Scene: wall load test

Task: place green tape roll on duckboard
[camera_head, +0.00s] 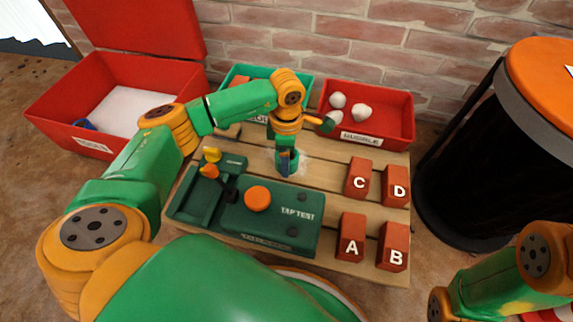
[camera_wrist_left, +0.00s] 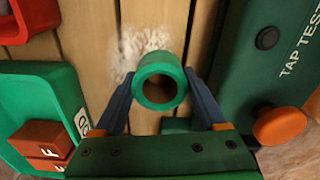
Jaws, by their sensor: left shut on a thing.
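The green tape roll (camera_wrist_left: 160,61) is a short hollow ring, held between the two blue fingers of my left gripper (camera_wrist_left: 163,86) in the left wrist view. In the head view the roll (camera_head: 293,158) is partly hidden by the gripper (camera_head: 286,161). My left gripper is shut on it over the wooden slatted duckboard (camera_head: 331,187), near a pale dusty patch on the slats. I cannot tell whether the roll touches the slats. My right gripper is out of view; only part of my right arm shows at the lower right.
On the duckboard stand the green tap test unit (camera_head: 270,215) and red blocks A (camera_head: 351,236), B (camera_head: 392,246), C (camera_head: 359,178) and D (camera_head: 396,186). Behind are a red rubble bin (camera_head: 392,132) and green bin (camera_head: 236,72). A black drum (camera_head: 470,170) stands right.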

